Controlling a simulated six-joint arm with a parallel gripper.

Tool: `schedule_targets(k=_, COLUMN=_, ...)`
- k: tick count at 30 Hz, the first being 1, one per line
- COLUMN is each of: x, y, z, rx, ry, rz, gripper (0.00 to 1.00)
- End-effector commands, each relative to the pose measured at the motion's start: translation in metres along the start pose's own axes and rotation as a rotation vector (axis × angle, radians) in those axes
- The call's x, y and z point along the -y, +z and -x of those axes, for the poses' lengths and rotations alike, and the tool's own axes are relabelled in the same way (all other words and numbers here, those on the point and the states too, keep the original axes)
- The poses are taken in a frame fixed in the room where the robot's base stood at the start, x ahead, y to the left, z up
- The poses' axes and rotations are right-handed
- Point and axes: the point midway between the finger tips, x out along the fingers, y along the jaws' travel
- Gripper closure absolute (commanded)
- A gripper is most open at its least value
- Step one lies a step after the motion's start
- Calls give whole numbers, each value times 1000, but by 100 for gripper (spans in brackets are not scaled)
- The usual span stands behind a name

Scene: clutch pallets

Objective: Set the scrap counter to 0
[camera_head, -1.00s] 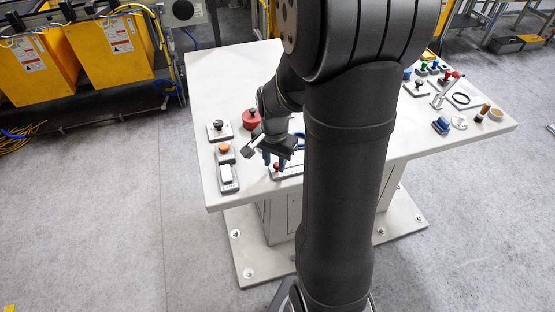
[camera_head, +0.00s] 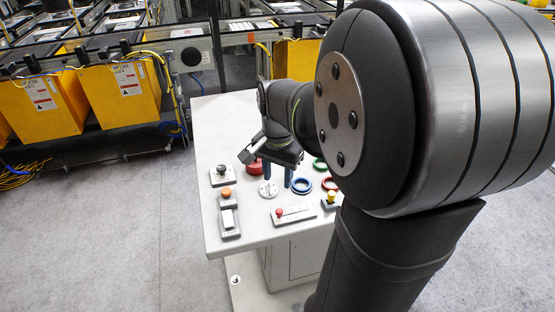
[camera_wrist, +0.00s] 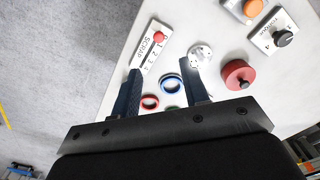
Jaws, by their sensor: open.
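The scrap counter (camera_head: 297,216) is a pale slider plate near the table's front edge, with a red knob (camera_head: 279,212) near its left end. In the wrist view the plate (camera_wrist: 149,54) reads SCRAP with a row of digits, and the knob (camera_wrist: 158,36) sits near the upper end, beyond the 1. I cannot read a digit right at the knob. My gripper (camera_head: 277,181) is open and empty, above the table and behind the counter. In the wrist view its two blue fingers (camera_wrist: 163,72) are spread apart, with the knob ahead of them, untouched.
Behind the counter are a blue ring (camera_head: 301,186), a silver disc (camera_head: 268,189) and a red round weight (camera_head: 254,166). A plate with an orange button (camera_head: 227,193) and a rotary knob plate (camera_head: 222,176) stand left. A yellow-knobbed block (camera_head: 331,201) is at right.

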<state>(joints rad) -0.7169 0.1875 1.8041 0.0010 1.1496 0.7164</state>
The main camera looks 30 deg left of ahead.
Motion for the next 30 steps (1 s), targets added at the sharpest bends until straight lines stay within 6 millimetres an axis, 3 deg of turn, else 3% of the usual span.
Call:
schedule_targets(k=3, x=0, y=0, z=24, rx=-3, ry=-3, rz=0, gripper=59)
schedule_targets(k=10, x=0, y=0, z=46, rx=-1, ry=-1, rz=0, gripper=59)
schedule_targets(k=30, x=0, y=0, z=43, rx=2, ry=1, rz=0, gripper=59)
